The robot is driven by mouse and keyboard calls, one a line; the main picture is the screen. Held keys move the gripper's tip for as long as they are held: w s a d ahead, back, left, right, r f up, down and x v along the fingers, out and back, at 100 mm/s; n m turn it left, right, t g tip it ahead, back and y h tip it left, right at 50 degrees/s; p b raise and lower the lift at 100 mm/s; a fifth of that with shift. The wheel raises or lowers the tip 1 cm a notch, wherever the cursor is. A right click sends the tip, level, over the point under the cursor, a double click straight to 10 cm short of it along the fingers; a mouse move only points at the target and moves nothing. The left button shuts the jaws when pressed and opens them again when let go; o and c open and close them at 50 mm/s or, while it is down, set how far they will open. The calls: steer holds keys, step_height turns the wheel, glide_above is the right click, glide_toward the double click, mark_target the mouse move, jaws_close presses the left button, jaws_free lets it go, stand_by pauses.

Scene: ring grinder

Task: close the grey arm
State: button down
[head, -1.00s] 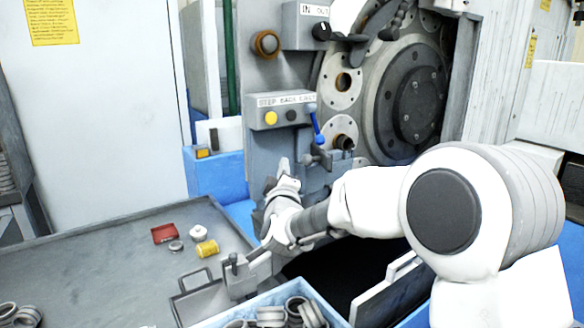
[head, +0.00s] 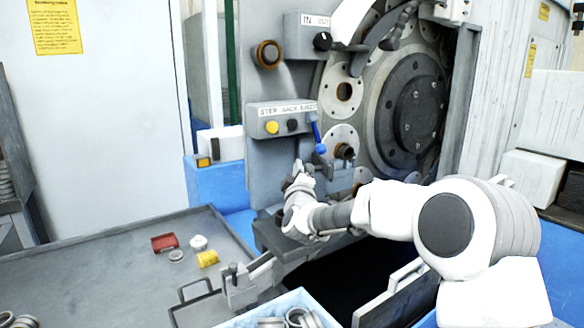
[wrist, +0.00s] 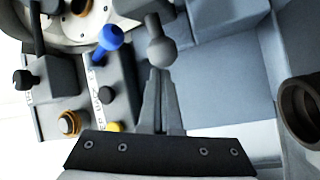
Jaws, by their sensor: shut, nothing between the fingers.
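A grey arm with a round ball end (wrist: 160,50) fills the upper middle of the wrist view, just ahead of my fingertips. It appears joined to the grey block of the machine's work holder (head: 338,175). In the head view my gripper (head: 298,168) is in front of that holder, below the blue lever, and hides the ball end. My gripper's fingers (wrist: 159,75) are together and empty in the wrist view. Their tips look very close to the ball; I cannot tell whether they touch it.
A blue-knobbed lever (head: 318,140) and a button panel (head: 280,120) are just above my gripper. A brown ring (head: 344,152) sits at the holder beside the large grinder disc (head: 415,115). A grey table (head: 120,275) with small parts and a blue bin (head: 225,322) lie lower left.

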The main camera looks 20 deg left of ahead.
steer(key=shift+d+f, duration=0.1)
steer(key=shift+d, duration=0.05)
stand_by(0.3)
steer(key=shift+d+n+y+b, duration=0.3)
steer(key=shift+y+b, duration=0.2)
steer(key=shift+b, duration=0.1)
